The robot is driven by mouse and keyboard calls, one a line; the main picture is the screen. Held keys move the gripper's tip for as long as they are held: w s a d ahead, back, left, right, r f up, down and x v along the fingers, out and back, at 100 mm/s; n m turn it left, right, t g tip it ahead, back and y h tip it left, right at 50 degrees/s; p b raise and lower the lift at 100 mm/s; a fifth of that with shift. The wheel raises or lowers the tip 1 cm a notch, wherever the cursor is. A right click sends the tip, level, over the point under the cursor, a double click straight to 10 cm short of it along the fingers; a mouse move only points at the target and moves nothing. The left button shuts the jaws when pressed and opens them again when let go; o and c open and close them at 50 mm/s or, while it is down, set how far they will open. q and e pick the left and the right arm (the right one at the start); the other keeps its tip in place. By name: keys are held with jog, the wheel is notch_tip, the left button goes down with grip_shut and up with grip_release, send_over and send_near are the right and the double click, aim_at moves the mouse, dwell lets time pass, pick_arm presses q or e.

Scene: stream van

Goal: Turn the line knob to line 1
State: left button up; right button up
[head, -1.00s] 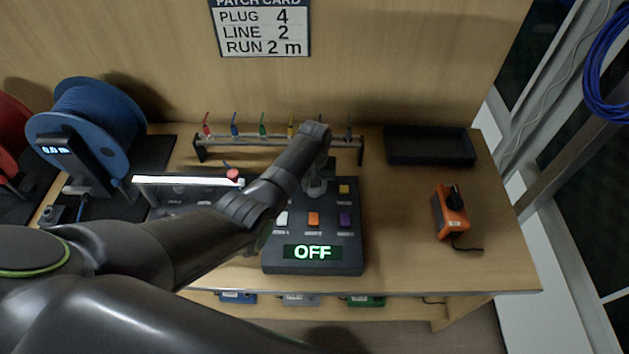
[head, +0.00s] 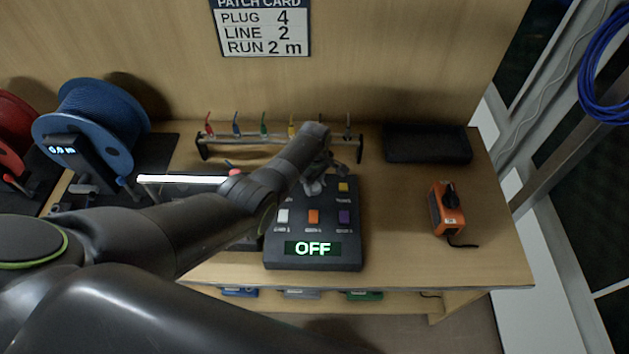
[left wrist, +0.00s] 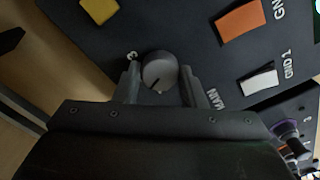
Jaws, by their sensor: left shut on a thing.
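The dark control box (head: 290,263) stands on the bench, and its green display (head: 313,249) reads OFF. My left gripper (head: 315,187) is over the upper part of the box, and my arm hides much of that area in the head view. In the left wrist view, a round grey knob (left wrist: 159,70) sits between the two fingers of my left gripper (left wrist: 160,82), which is shut on it. A small pale mark shows at the knob's lower edge. A "3" and the word MAIN are printed around it. My right gripper is not in view.
White, orange (head: 314,216), purple and yellow buttons sit on the box close to the gripper. A rack (head: 225,150) with several coloured plugs stands behind. A blue cable reel (head: 100,115) is at left, an orange device (head: 446,208) at right. A card on the wall (head: 262,30) reads LINE 2.

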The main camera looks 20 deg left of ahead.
pick_arm(q)
jog(key=n, duration=0.4)
jog(key=shift+w+r+p, duration=0.1)
jog(key=shift+p, duration=0.2)
jog(key=shift+n, duration=1.8)
jog(key=o, duration=1)
